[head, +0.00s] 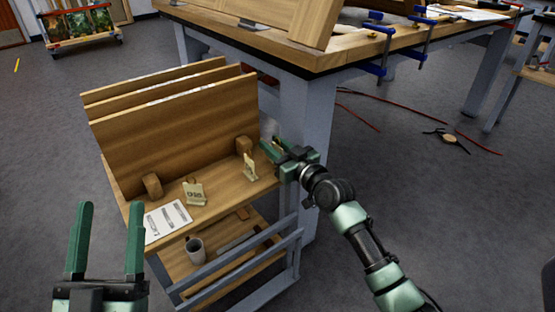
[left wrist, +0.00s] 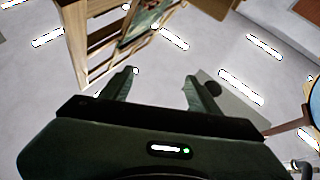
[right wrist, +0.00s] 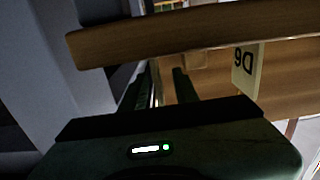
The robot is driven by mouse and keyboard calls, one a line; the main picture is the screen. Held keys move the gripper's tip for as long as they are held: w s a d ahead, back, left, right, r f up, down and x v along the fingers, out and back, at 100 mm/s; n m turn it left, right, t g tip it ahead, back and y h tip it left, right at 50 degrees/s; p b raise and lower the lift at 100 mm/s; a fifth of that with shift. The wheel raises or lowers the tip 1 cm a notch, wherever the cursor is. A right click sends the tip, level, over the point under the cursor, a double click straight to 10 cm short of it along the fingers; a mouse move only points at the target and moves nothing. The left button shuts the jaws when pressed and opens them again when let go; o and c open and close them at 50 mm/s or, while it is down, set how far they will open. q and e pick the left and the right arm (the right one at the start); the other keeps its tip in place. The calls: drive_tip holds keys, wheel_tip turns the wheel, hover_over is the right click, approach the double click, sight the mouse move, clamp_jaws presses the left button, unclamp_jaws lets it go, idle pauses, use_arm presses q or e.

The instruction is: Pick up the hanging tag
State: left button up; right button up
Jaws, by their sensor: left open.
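A small cream tag (head: 250,167) stands upright near the right end of the wooden cart's top shelf. It also shows in the right wrist view (right wrist: 244,68), its printed mark upside down. What holds it up is too small to tell. A second cream tag (head: 194,193) with dark print is at the shelf's middle. My right gripper (head: 270,149) is just right of the first tag, apart from it. Its fingers (right wrist: 160,88) stand a little apart with nothing visible held between them. My left gripper (head: 106,240) is open and empty, left of the cart.
Tall wooden panels (head: 180,125) stand at the back of the shelf, beside wooden blocks (head: 152,186). A printed sheet (head: 166,222) lies at the front left. A mug (head: 195,250) sits on the lower shelf. A workbench leg (head: 305,150) rises close behind my right gripper.

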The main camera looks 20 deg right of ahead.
drive_tip(key=shift+w+a, duration=0.2)
drive_tip(key=shift+w, duration=0.3)
use_arm(q)
drive_tip(key=shift+s+r+t, duration=0.5)
drive_tip(key=shift+r, duration=0.15)
use_arm(e)
drive_tip(key=shift+c, duration=0.3)
clamp_jaws()
use_arm(q)
drive_tip(key=shift+w, duration=0.1)
use_arm(e)
drive_tip(key=shift+r, duration=0.15)
